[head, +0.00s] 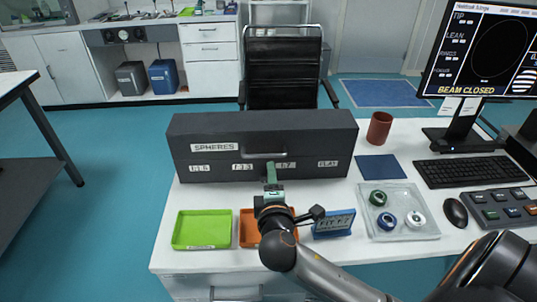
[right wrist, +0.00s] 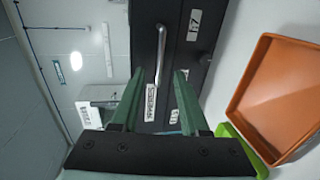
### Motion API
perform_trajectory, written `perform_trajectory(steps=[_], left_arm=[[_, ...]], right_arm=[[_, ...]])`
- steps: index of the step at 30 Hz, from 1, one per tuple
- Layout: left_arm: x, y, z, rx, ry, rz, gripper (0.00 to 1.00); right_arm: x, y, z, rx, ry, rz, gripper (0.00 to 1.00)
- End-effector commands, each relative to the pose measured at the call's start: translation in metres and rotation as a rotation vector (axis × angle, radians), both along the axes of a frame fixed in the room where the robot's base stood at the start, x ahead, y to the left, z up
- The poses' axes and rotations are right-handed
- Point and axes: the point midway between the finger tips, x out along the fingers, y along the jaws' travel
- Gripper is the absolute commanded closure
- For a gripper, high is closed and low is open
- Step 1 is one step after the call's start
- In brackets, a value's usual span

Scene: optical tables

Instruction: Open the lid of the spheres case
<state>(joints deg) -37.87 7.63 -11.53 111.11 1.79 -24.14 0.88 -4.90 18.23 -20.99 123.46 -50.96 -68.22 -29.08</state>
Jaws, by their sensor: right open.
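The spheres case (head: 215,130) is a long dark box with a SPHERES label on the white table, and its lid is down. A metal handle (head: 264,156) sits on its front face, and the handle also shows in the right wrist view (right wrist: 160,56). My right gripper (head: 271,170) is in front of the case, just below the handle. In the right wrist view its green fingers (right wrist: 160,82) are apart, with the handle's lower end near the gap between the tips; nothing is gripped. Contact with the handle cannot be told. My left gripper is not in view.
A green tray (head: 202,230) and an orange tray (head: 249,228), partly behind my arm, lie before the case. A blue stand (head: 333,225) is right of my gripper. A clear tray (head: 400,229), red cup (head: 379,128) and keyboard (head: 473,171) are further right.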

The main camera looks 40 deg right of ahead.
Motion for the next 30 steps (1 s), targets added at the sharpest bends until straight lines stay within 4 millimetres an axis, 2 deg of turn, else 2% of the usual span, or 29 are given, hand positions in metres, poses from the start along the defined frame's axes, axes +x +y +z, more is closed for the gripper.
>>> perform_trajectory(steps=[9, 15, 21, 30], left_arm=[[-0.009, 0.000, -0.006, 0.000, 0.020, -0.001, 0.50], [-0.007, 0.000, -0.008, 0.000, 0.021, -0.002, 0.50], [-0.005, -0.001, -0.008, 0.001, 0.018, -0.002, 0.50], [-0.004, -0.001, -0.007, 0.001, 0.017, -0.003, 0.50]], right_arm=[[0.054, -0.035, -0.012, 0.000, -0.001, -0.003, 0.55], [0.081, -0.050, -0.020, 0.004, 0.000, -0.001, 0.55], [0.093, -0.057, -0.023, 0.004, 0.000, 0.000, 0.55], [0.094, -0.058, -0.024, 0.005, 0.000, 0.001, 0.55]])
